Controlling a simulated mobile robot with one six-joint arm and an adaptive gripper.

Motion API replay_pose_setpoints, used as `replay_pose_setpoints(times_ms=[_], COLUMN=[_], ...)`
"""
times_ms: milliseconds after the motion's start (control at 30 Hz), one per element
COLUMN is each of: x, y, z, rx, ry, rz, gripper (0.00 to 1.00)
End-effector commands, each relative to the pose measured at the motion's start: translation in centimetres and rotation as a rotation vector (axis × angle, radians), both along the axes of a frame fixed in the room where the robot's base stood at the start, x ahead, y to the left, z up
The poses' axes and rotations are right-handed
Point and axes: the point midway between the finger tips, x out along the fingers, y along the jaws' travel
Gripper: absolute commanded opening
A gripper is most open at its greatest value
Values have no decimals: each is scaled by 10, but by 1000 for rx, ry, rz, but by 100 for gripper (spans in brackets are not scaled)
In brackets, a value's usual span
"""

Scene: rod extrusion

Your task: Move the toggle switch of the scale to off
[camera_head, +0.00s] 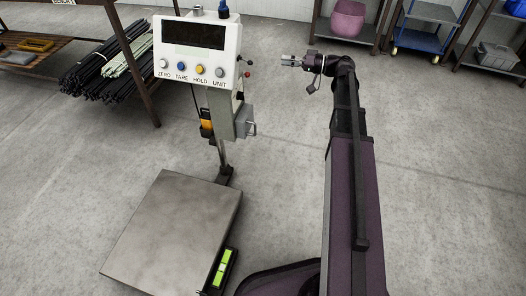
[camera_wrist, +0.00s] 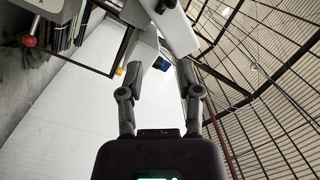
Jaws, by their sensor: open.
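The scale's white control box (camera_head: 198,45) stands on a post at the upper left in the head view, its display dark. On its right side a small lever with a dark tip (camera_head: 249,61), seemingly the toggle switch, sticks out above a small red knob (camera_head: 247,74). The lever's position is too small to read. My gripper (camera_head: 287,60) is to the right of the box, pointing left at about the lever's picture height, apart from it. In the wrist view my gripper (camera_wrist: 158,66) is open and empty. A red knob (camera_wrist: 28,41) shows there at upper left.
The scale's metal platform (camera_head: 172,232) lies below the post. A grey bracket (camera_head: 243,116) juts from the post. Dark rods (camera_head: 100,70) lie on a rack at left. Shelving with a pink bin (camera_head: 348,18) and a blue cart (camera_head: 418,37) stand behind. Open floor lies at right.

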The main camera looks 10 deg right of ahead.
Motion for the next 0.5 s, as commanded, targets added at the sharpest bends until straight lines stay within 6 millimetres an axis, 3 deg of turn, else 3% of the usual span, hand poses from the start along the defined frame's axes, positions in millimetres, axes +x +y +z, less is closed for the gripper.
replay_pose_setpoints(times_ms=[33,500], x=[-3,-20], y=[-7,33], z=[0,-49], rx=[0,-129], ry=[0,124], rz=[-2,41], gripper=[45,45])
